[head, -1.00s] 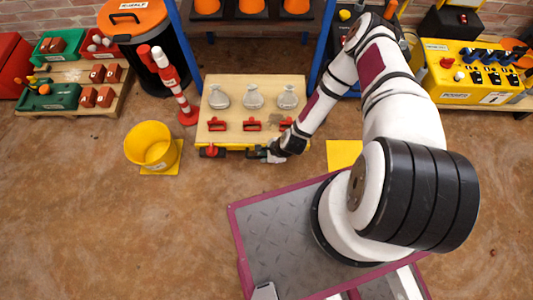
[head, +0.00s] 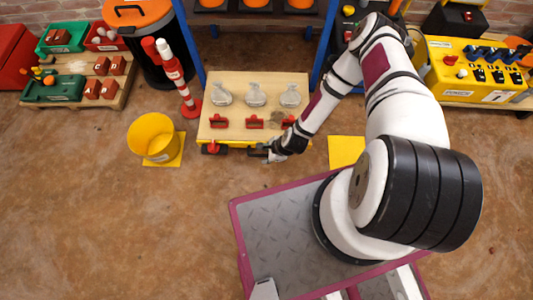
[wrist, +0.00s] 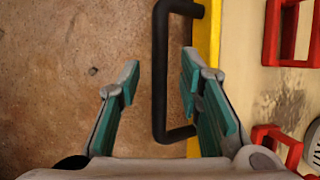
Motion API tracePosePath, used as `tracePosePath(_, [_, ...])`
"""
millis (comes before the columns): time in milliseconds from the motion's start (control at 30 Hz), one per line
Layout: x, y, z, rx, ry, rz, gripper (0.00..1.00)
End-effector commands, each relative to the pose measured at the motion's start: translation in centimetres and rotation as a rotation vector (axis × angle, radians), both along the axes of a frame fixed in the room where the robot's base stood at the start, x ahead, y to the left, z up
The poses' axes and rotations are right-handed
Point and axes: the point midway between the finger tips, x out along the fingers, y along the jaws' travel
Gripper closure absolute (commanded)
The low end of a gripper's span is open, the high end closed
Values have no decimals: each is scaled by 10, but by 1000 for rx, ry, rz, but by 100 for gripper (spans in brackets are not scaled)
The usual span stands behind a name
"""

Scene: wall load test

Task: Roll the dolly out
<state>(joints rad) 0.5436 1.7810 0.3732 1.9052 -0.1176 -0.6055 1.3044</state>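The dolly (head: 240,87) has a pale wooden top with a yellow front edge and carries metal weights (head: 254,93) and red brackets (head: 254,122). In the wrist view its yellow edge (wrist: 207,40) runs down the right, with a black handle (wrist: 159,75) standing out from it. My gripper (wrist: 157,88) is open around the handle: one finger is outside the bar, the other between bar and edge. Gaps show on both sides of the bar; I cannot tell whether a finger touches it. In the head view my gripper (head: 268,154) is at the dolly's front edge.
A yellow bucket (head: 150,135) on a yellow mat and a red-and-white post (head: 180,83) stand left of the dolly. A yellow floor mat (head: 344,149) lies at right. A blue-framed rack (head: 328,45) is behind. Bare floor (head: 110,230) lies at front left.

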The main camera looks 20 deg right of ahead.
Motion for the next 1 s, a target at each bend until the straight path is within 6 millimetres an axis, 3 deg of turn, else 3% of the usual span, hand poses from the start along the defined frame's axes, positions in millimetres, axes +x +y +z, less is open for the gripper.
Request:
tracePosePath(233, [-4, -7, 17, -1, 0, -2, 67])
tracePosePath(700, [-29, -33, 96, 0, -1, -1, 67])
tracePosePath(1000, [-34, -38, 109, 0, 0, 0, 67])
